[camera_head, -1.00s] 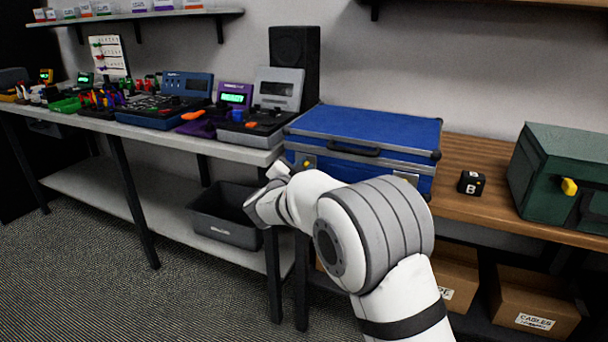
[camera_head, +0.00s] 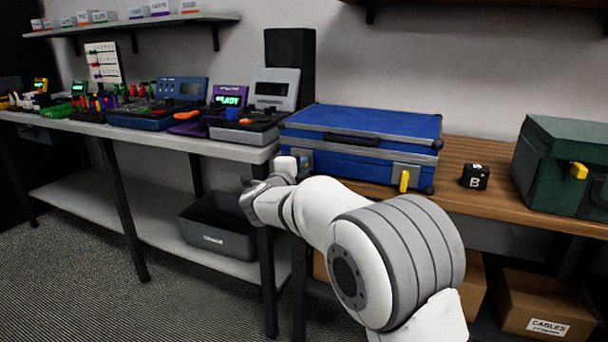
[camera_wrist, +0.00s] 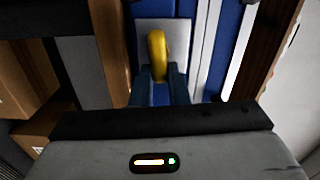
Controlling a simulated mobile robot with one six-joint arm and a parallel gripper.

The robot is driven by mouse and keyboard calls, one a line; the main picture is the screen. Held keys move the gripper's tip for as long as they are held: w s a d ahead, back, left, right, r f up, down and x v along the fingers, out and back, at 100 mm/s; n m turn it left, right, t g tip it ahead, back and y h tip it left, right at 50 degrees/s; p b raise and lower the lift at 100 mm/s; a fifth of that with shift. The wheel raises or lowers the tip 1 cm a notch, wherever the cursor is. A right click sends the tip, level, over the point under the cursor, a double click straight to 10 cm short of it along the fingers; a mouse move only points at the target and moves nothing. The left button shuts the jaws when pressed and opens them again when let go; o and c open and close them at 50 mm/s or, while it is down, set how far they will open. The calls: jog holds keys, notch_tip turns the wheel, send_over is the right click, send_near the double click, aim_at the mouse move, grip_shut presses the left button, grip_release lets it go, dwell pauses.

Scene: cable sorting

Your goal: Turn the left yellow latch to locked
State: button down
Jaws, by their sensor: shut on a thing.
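The blue case (camera_head: 385,126) rests on the wooden bench with its latch side facing me. In the wrist view its left yellow latch (camera_wrist: 157,45) stands out from a grey plate (camera_wrist: 178,38), its long side running up and down the picture. My gripper (camera_wrist: 160,84) is shut on the latch's near end, with one dark finger on each side. In the head view my gripper (camera_head: 304,160) is at the case's left front, where this latch is hidden. The right yellow latch (camera_head: 404,181) hangs downward on its plate.
A black cube marked B (camera_head: 474,177) and a green case (camera_head: 560,150) with a yellow latch stand to the right. The grey bench (camera_head: 225,150) with devices is at left. A dark bin (camera_head: 215,228) sits below it.

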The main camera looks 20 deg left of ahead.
jog(key=shift+f+m+b, duration=0.2)
jog(key=shift+m+b, duration=0.2)
jog(key=shift+m, duration=0.2)
jog(key=c, duration=1.4)
grip_release()
jog(key=s+p, duration=0.2)
jog(key=s, duration=0.5)
jog(key=shift+s+a, duration=0.3)
jog(key=shift+s, duration=0.1)
